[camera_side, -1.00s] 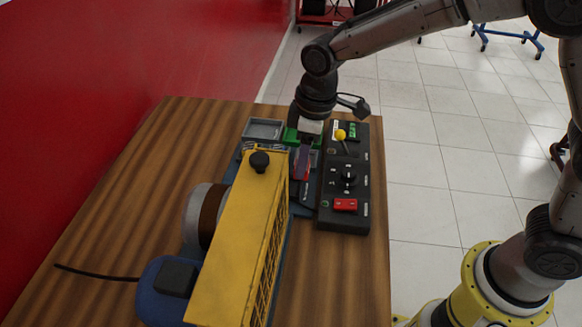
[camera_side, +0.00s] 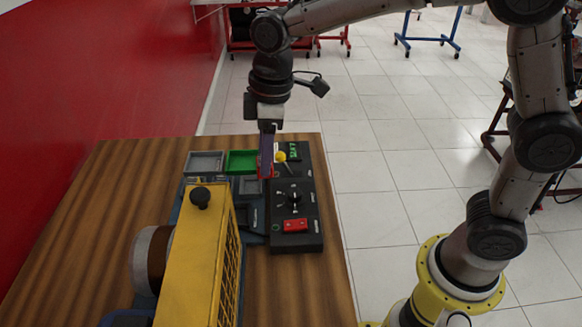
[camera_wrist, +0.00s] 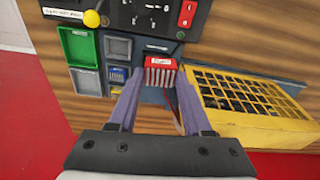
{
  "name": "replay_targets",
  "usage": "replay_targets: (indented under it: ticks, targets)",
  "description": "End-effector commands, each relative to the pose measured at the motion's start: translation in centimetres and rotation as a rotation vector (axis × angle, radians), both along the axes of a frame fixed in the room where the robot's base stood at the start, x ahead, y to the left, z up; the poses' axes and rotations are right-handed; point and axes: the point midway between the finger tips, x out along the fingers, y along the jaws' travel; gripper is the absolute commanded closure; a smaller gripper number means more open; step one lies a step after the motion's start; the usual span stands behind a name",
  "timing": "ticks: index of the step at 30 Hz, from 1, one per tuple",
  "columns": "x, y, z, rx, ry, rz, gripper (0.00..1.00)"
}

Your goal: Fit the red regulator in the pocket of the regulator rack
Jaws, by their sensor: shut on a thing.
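The red regulator (camera_wrist: 160,70) is a small finned block with a white label. It sits between the fingertips of my gripper (camera_wrist: 154,78) in the wrist view. In the side view my gripper (camera_side: 267,160) points down, shut on the regulator, raised above the far part of the bench. A dark blue-grey plate with small white lettering, likely the regulator rack (camera_side: 252,215), lies between the yellow engine housing and the black control panel. It also shows behind the regulator in the wrist view (camera_wrist: 157,47). I cannot make out its pocket; the regulator and fingers cover part of it.
The black control panel (camera_side: 296,236) has a yellow-knobbed lever (camera_side: 280,157) close to my gripper. A green tray (camera_side: 241,162) and grey tray (camera_side: 205,162) stand behind the rack. The tall yellow housing (camera_side: 195,265) borders it on the left. Bare wood lies further left.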

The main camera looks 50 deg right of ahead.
Motion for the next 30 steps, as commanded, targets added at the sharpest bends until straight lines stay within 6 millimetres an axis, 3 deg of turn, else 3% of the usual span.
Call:
replay_targets:
  ticks: [1,6,10,16,30]
  targets:
    - [1.9,-0.2,-0.6,-0.001,0.004,-0.006,1.00]
    - [7.0,-1.3,-3.0,-0.001,0.004,-0.027,1.00]
    - [9.3,-2.5,-5.1,0.000,0.004,-0.060,1.00]
    - [9.7,-3.6,-7.0,0.000,0.002,-0.084,1.00]
    - [9.7,-3.7,-10.4,-0.001,0.002,-0.085,1.00]
